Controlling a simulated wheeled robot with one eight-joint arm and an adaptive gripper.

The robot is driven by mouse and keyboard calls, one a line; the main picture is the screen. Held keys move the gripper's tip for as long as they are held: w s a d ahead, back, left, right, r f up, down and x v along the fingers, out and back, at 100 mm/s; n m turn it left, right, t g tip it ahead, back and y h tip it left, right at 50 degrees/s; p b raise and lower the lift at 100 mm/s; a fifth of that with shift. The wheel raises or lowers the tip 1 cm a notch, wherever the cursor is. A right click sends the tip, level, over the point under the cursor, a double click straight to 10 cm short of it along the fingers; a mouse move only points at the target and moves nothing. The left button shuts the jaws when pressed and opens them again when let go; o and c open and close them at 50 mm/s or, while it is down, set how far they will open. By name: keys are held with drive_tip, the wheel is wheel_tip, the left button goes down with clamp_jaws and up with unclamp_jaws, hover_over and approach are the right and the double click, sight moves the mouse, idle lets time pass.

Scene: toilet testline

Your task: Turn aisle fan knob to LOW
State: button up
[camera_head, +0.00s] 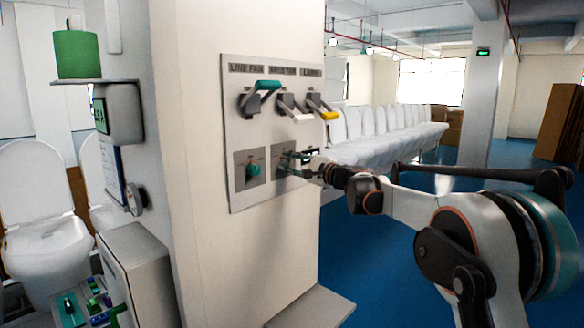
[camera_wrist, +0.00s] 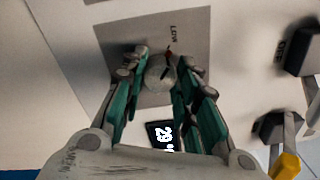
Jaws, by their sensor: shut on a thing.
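The aisle fan knob (camera_wrist: 160,73) is a pale grey round knob on a grey square plate (camera_wrist: 198,28), seen in the wrist view. A small red mark is at its edge, near the printed label LOW. My gripper (camera_wrist: 161,68) is shut on the knob, with one teal finger on each side. In the head view, my gripper (camera_head: 300,163) reaches the lower right plate of the wall panel (camera_head: 238,135) and hides most of the knob. I cannot tell the exact knob setting.
A teal-green knob (camera_head: 253,168) sits on the plate to the left. Above are levers with teal (camera_head: 267,87), white (camera_head: 300,117) and yellow (camera_head: 330,116) handles. A shelf with a green cylinder (camera_head: 77,54) juts out at left. Blue floor is open at right.

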drive_tip(key=shift+f+n, duration=0.1)
drive_tip(key=shift+n, duration=0.5)
drive_tip(key=o, duration=1.1)
drive_tip(key=shift+c, duration=0.2)
drive_tip(key=v, duration=1.2)
